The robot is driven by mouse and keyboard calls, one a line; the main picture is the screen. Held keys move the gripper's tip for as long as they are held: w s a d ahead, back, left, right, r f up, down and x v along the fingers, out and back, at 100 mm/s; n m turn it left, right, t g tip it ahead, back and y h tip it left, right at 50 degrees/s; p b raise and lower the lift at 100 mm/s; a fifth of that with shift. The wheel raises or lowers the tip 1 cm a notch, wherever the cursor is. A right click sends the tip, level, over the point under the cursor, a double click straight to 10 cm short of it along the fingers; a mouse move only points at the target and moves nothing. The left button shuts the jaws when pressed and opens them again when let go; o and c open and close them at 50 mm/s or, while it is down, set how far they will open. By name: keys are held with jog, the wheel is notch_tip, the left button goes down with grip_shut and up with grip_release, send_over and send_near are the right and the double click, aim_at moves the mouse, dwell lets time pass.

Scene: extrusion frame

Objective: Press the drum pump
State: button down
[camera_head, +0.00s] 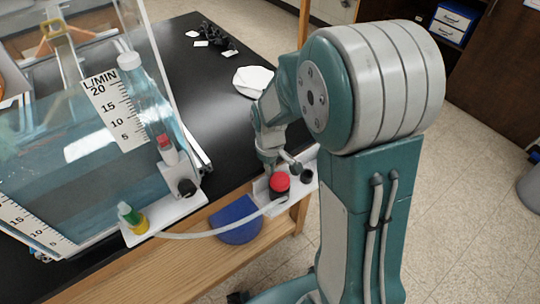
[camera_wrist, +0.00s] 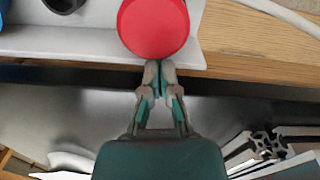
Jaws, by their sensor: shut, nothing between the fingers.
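The drum pump shows as a round red cap (camera_head: 280,182) on a white bracket (camera_head: 306,181) at the front edge of the black table. The red cap (camera_wrist: 153,27) fills the top middle of the wrist view. My gripper (camera_wrist: 158,66) is shut and empty, its fingertips at the cap's near edge in that view. I cannot tell whether they touch it. In the head view my gripper (camera_head: 276,166) is just behind the cap, partly hidden by my own arm.
A clear tank with L/MIN scales (camera_head: 124,108) stands at left. A white tube (camera_head: 205,234) runs from the green and yellow fitting (camera_head: 133,218) to the pump. A dark round port (camera_head: 306,175) sits beside the cap. Metal extrusions (camera_wrist: 262,145) lie at lower right in the wrist view.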

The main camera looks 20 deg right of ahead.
notch_tip(320, 180, up, 12)
dwell(0.6)
jog(key=shift+w+f, duration=0.1)
dwell(2.3)
dwell(1.0)
jog(key=s+r+m+t, duration=0.2)
jog(key=s+r, duration=0.2)
jog(key=s, duration=0.4)
jog(key=s+r+m+t, duration=0.3)
jog(key=s+r, duration=0.1)
jog(key=s, duration=0.4)
jog(key=shift+s+a+r+t, duration=0.2)
jog(key=shift+s+r+t, duration=0.05)
jog(key=shift+r+t, duration=0.1)
